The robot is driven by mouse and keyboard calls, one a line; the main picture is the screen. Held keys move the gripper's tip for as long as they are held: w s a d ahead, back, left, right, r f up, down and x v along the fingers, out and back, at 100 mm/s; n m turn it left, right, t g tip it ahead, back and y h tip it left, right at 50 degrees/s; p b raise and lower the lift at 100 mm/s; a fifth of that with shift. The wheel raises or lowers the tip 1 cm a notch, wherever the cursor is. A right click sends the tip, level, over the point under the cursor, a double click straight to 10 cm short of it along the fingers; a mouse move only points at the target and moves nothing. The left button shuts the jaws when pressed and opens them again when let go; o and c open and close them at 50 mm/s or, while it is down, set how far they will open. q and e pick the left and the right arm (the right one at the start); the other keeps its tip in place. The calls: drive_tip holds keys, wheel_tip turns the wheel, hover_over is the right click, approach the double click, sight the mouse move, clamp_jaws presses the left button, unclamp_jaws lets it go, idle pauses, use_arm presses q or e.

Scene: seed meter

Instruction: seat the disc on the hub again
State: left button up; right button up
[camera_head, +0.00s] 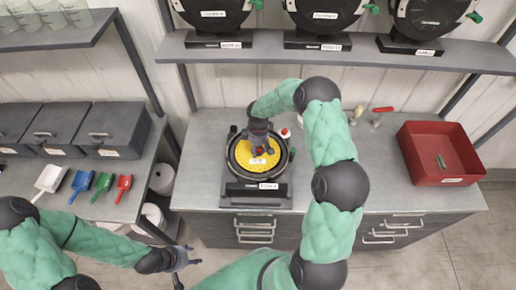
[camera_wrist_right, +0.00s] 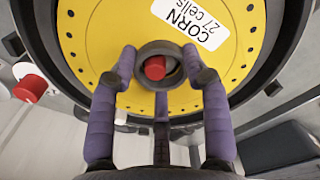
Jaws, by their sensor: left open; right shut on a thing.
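The yellow disc (camera_head: 246,163), labelled "CORN 27 cells", lies inside the round black housing (camera_head: 236,188) of the seed meter on the bench. In the right wrist view the disc (camera_wrist_right: 110,40) has small holes near its rim and a dark central collar (camera_wrist_right: 146,52). The red hub tip (camera_wrist_right: 155,68) shows inside the collar. My right gripper (camera_head: 262,140) is over the disc, its purple fingers (camera_wrist_right: 160,58) shut on the collar from both sides. Whether the disc sits fully down is not clear. My left gripper (camera_head: 183,265) is open and empty, low in front of the left bench.
A red tray (camera_head: 452,181) holding a small green piece stands at the bench's right. A red-handled tool (camera_head: 382,109) lies near the back. A small red-and-white item (camera_head: 285,133) is beside the housing. Coloured scoops (camera_head: 80,184) lie on the left bench. More meters (camera_head: 325,15) stand on the shelf.

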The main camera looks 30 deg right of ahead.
drive_tip(key=shift+f+b, duration=0.75)
drive_tip(key=shift+b, duration=0.2)
idle(0.8)
drive_tip(key=shift+f+b, duration=0.25)
drive_tip(key=shift+b, duration=0.3)
idle(1.0)
idle(0.5)
drive_tip(key=o, duration=1.2)
drive_tip(key=c, duration=0.3)
